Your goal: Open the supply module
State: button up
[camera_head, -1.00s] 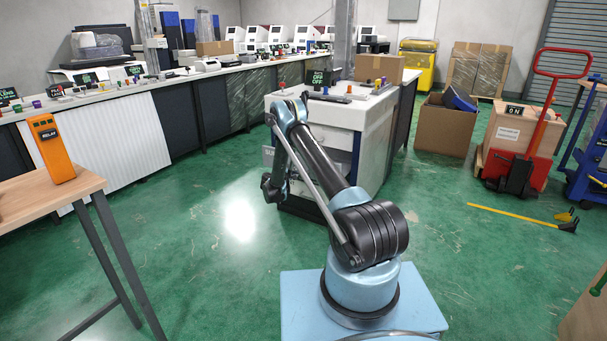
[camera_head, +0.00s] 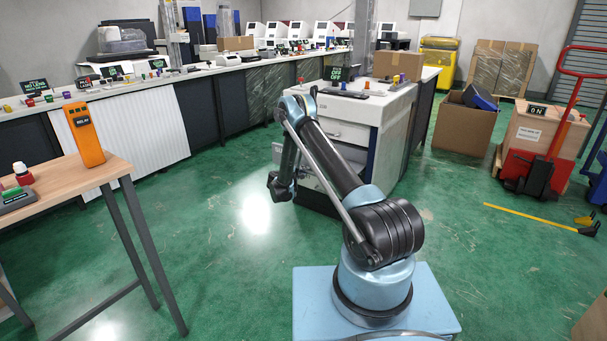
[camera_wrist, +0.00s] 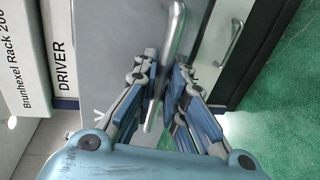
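A white cabinet (camera_head: 355,125) stands mid-floor behind my arm, with a handled drawer front showing. In the wrist view, a grey panel (camera_wrist: 110,40) fills the upper middle and carries a bent metal handle (camera_wrist: 176,35). My gripper (camera_wrist: 167,65) is at this panel, its two blue-grey fingers on either side of the handle and drawn in close to it. The finger contact is partly hidden by the finger links. No label reading supply module is legible.
A wooden table (camera_head: 120,170) with an orange relay box (camera_head: 84,134) stands at left. A cardboard box (camera_head: 463,124) and a red pallet jack (camera_head: 535,172) stand at right. A yellow-handled tool (camera_head: 530,217) lies on the floor. Green floor is clear around my base.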

jog(key=o, duration=0.4)
jog(key=shift+s+a+f, duration=0.1)
jog(key=shift+a+f, duration=0.1)
jog(key=shift+a, duration=0.1)
jog(key=shift+c, duration=0.2)
jog(key=shift+d, duration=0.15)
jog(key=shift+r, duration=0.1)
jog(key=v, duration=1.1)
jog(key=shift+s+a, duration=0.25)
jog(key=shift+s, duration=0.05)
